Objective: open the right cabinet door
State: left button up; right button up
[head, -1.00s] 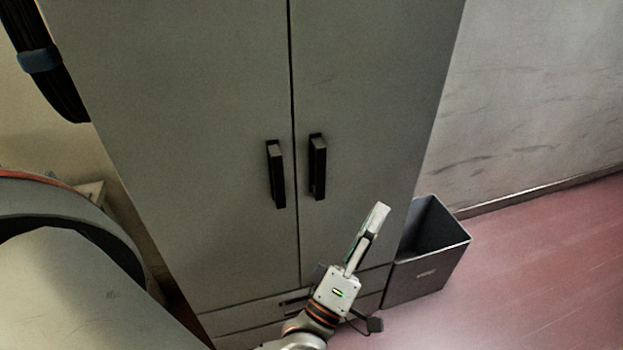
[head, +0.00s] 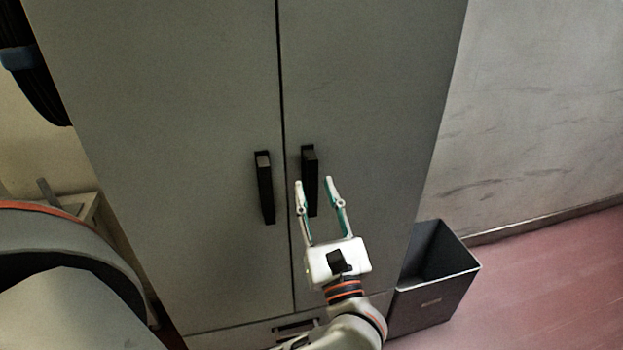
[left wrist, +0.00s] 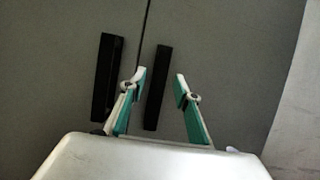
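The grey cabinet has a left door (head: 170,120) and a right door (head: 365,100), both shut, with a dark seam between them. Each has a black vertical bar handle: the left handle (head: 265,188) and the right handle (head: 311,165). My left gripper (head: 314,182) is open and empty, fingers pointing up at the right handle. In the left wrist view, the right handle (left wrist: 158,85) appears between the fingertips of the gripper (left wrist: 161,75). I cannot tell whether the fingers reach around it or are still in front. My right gripper is not in view.
A dark open bin (head: 435,280) stands on the pink floor against the cabinet's right side. A drawer with a dark handle (head: 297,327) lies below the doors. A marbled wall (head: 530,110) is at right. Black cables (head: 38,90) hang at upper left.

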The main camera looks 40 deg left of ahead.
aim_at(313, 184)
pick_arm(q)
jog(key=shift+x, duration=1.15)
jog(key=shift+w+a+r, duration=0.15)
jog(key=shift+w+a, duration=0.1)
jog(key=shift+a, duration=0.05)
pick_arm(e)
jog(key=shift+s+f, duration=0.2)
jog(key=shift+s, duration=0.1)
pick_arm(q)
grip_shut()
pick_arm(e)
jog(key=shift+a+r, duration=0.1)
pick_arm(q)
jog(key=shift+d, duration=0.2)
